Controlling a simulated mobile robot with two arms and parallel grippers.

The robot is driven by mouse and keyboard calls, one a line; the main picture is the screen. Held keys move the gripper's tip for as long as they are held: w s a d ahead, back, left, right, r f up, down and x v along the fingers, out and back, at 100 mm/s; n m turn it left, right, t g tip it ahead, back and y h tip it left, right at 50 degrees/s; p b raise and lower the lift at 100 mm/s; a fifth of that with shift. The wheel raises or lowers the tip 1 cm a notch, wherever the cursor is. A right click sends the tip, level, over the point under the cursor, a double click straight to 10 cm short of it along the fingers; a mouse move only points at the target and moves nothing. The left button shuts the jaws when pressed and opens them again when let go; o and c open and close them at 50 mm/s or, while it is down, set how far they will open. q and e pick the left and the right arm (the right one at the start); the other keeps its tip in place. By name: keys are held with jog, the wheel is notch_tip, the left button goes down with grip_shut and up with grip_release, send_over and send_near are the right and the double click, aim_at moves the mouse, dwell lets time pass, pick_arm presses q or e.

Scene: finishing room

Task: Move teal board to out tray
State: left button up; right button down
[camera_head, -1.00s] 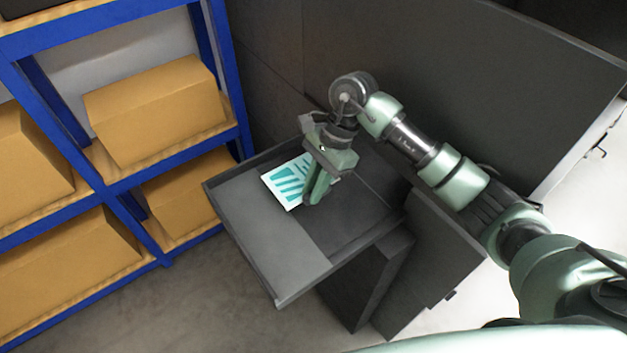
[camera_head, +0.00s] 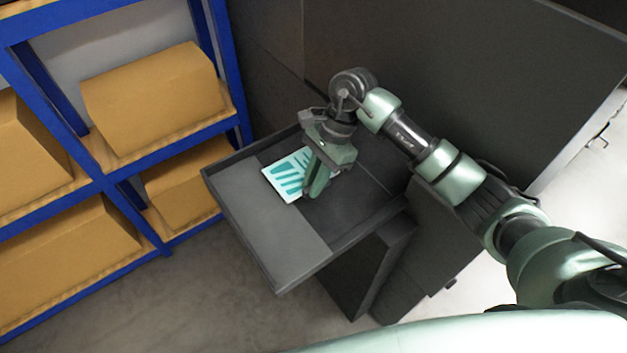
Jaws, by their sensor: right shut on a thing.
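The teal board (camera_head: 284,178) is a white sheet or panel with teal bars, over the dark tray-like surface with raised edges (camera_head: 243,245). Its right part is hidden behind my right gripper (camera_head: 312,192). My right gripper is shut on the board's right edge, with its fingers pointing down. I cannot tell whether the board touches the surface under it. My left gripper is not in view. No tray is labelled as the out tray in this view.
A blue shelf rack (camera_head: 124,188) with several brown boxes (camera_head: 153,98) stands on the left. A tall dark panel (camera_head: 460,80) rises behind my right arm. The near left part of the dark surface is bare. Grey floor (camera_head: 170,300) is free in front.

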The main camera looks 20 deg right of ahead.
jog(key=shift+f+b, duration=0.4)
jog(key=c, duration=1.3)
grip_release()
jog(key=shift+r, duration=0.1)
